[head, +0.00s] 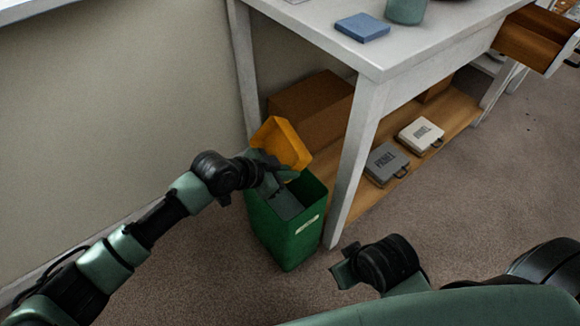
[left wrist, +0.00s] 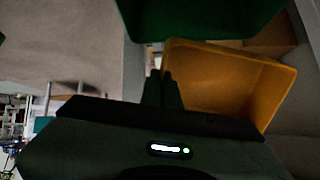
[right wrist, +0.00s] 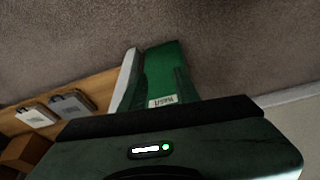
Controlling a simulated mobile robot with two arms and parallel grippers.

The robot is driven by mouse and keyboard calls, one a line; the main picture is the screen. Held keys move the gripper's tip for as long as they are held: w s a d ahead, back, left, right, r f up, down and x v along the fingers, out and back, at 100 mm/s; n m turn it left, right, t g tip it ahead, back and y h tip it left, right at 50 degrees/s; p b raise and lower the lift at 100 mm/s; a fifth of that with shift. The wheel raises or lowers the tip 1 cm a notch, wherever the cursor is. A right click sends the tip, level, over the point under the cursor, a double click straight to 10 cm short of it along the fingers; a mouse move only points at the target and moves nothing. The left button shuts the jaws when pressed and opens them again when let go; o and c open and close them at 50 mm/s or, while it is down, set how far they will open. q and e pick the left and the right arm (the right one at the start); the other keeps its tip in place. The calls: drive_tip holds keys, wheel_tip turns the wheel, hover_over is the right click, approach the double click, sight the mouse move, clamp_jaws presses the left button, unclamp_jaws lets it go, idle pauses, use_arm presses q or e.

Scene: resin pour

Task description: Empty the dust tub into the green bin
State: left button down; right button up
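The dust tub (head: 283,143) is a yellow-orange open box, held tilted above the back of the green bin. My left gripper (head: 284,172) is shut on the tub's wall, over the bin's mouth. In the left wrist view the tub (left wrist: 225,80) shows its bare inside, with no dust visible there. The green bin (head: 290,235) stands upright on the carpet beside the table leg, with a pale label on its front. Its floor is hidden. My right gripper (head: 345,268) is low and apart from the bin; its finger gap is not clear. The right wrist view shows the bin (right wrist: 172,75).
A white table (head: 375,63) stands over the bin's right side, its leg (head: 355,155) close to the bin. Its wooden lower shelf holds a brown box (head: 310,105), a grey case (head: 386,162) and a white case (head: 420,135). A drawer (head: 535,38) is open. Carpet in front is clear.

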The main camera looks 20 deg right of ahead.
use_arm(q)
drive_tip(key=r+g+y+p, duration=0.1)
drive_tip(key=y+p, duration=0.1)
drive_tip(key=p, duration=0.1)
drive_tip(key=shift+r+y, duration=0.1)
drive_tip(key=shift+y, duration=0.2)
drive_tip(key=y+p, duration=0.1)
drive_tip(key=g+y+p, duration=0.1)
drive_tip(key=y+p, duration=0.1)
drive_tip(key=shift+w+d+r, duration=0.1)
drive_tip(key=shift+d+r, duration=0.1)
drive_tip(key=shift+r, duration=0.15)
drive_tip(key=shift+d+y, duration=0.1)
drive_tip(key=shift+y, duration=0.5)
use_arm(e)
drive_tip(key=s+f+g, duration=0.1)
drive_tip(key=s+f, duration=0.1)
drive_tip(key=f, duration=0.9)
drive_tip(key=s+f, duration=0.2)
drive_tip(key=f, duration=0.8)
use_arm(q)
drive_tip(key=shift+r+g+y+b, duration=0.15)
drive_tip(key=shift+g+y+b, duration=0.55)
drive_tip(key=shift+y+b, duration=0.55)
use_arm(e)
drive_tip(key=w+r, duration=0.4)
drive_tip(key=r, duration=0.4)
drive_tip(key=shift+w+a+r, duration=0.15)
drive_tip(key=shift+w+r, duration=0.05)
drive_tip(key=shift+r, duration=0.05)
